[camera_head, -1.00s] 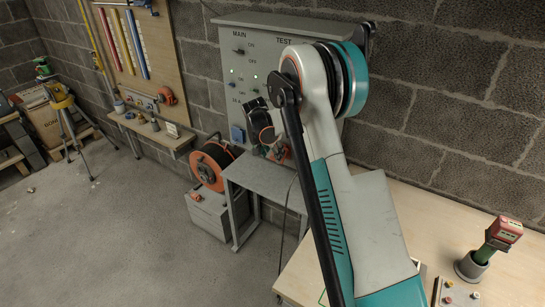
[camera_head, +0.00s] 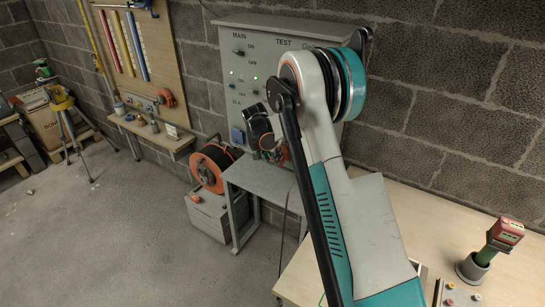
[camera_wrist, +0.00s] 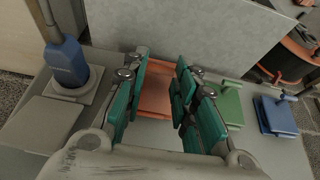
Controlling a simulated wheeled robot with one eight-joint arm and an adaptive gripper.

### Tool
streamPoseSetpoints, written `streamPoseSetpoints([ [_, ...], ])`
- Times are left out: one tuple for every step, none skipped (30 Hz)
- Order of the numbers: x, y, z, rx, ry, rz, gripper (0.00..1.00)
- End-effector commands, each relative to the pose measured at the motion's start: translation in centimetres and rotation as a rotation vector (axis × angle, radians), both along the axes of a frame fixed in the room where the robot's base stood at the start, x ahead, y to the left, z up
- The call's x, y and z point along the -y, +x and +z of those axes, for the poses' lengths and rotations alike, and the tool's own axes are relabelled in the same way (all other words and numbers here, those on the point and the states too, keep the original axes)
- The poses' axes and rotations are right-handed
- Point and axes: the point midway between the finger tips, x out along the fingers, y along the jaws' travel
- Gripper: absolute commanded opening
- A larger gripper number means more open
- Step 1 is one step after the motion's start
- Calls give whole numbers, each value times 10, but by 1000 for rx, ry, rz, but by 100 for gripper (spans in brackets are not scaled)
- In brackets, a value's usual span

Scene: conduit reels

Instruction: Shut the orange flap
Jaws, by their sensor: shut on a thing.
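The orange flap (camera_wrist: 156,92) shows in the middle of the wrist view, on the grey panel. My gripper (camera_wrist: 161,64) has its teal fingers on both sides of the flap and is shut on it. The fingers cover the flap's side edges, and I cannot tell how far it stands open. In the head view my gripper is low at the front of the grey panel (camera_head: 236,62), largely hidden behind my own arm.
A green flap (camera_wrist: 228,101) and a blue flap (camera_wrist: 276,115) sit to the right of my gripper. A blue plug (camera_wrist: 66,62) with a grey cable stands at the left. A grey table (camera_head: 270,181) and an orange cable reel (camera_head: 209,168) are below the panel.

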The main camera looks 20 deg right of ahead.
Motion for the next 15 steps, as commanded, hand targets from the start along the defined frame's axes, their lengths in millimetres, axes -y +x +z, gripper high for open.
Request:
streamPoseSetpoints([
  [-1, 0, -3, 10, -14, 1, 0],
  [-1, 0, -4, 17, -25, 2, 0],
  [-1, 0, -6, 28, -41, 3, 0],
  [0, 0, -7, 37, -56, 2, 0],
  [-1, 0, -9, 46, -70, 2, 0],
  [-1, 0, -11, 62, -92, 4, 0],
  [-1, 1, -13, 74, -111, 4, 0],
  [-1, 1, -15, 86, -129, 4, 0],
  [0, 1, -17, 104, -154, 4, 0],
  [0, 1, -19, 116, -175, 4, 0],
  [1, 1, -21, 129, -195, 4, 0],
  [1, 2, -23, 149, -222, 4, 0],
  [1, 2, -25, 160, -242, 5, 0],
  [2, 2, -27, 173, -261, 4, 0],
  [3, 3, -29, 191, -286, 4, 0],
])
